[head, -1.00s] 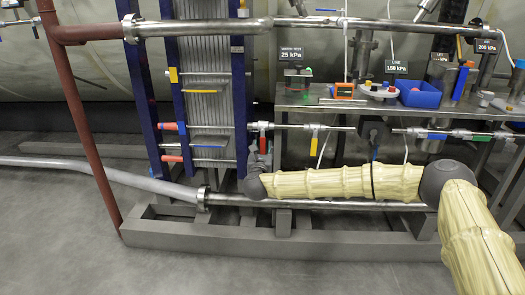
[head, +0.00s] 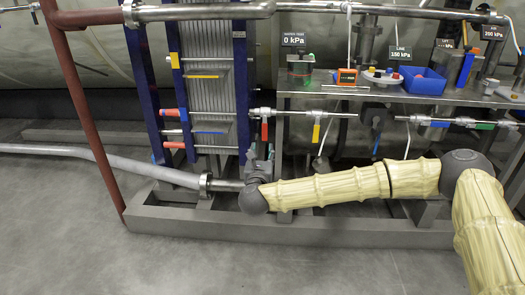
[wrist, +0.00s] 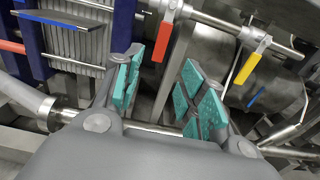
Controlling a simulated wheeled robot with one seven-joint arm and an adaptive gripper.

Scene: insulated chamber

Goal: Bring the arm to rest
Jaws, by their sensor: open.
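My arm, in a pale yellow sleeve (head: 345,186), reaches in from the right of the head view and extends left, low in front of the bench. My gripper (wrist: 162,98) is open in the wrist view, its teal-padded fingers apart with nothing between them. In the head view, the dark gripper shows only partly, above the wrist joint at the arm's left end. It is below a red valve handle (head: 264,131), which also shows beyond the fingers in the wrist view (wrist: 163,38). I cannot see contact with the pipework.
A yellow valve handle (head: 316,133) hangs to the right. Blue-framed plates (head: 205,85) and a red-brown pipe (head: 85,130) stand left. The bench (head: 350,93) holds a blue bin (head: 424,86) and readouts, one showing 0 kPa (head: 293,40). A grey floor beam (head: 290,231) runs below; front floor is clear.

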